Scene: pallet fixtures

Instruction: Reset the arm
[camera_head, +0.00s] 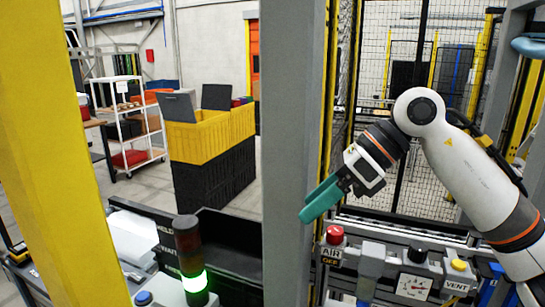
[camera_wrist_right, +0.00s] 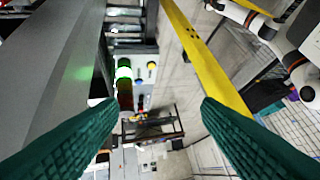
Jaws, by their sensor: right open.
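My right arm (camera_head: 447,155) comes in from the right in the head view, white with dark joints. My right gripper (camera_head: 317,203) has green fingers pointing down and left, beside the grey post and above the control panel. In the right wrist view its two green fingers (camera_wrist_right: 158,108) are wide apart with nothing between them. My left gripper does not show in the head view.
A grey post (camera_head: 290,120) stands just left of the right gripper. A signal tower (camera_head: 191,255) glows green. Yellow and black crates (camera_head: 213,137) stand farther back.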

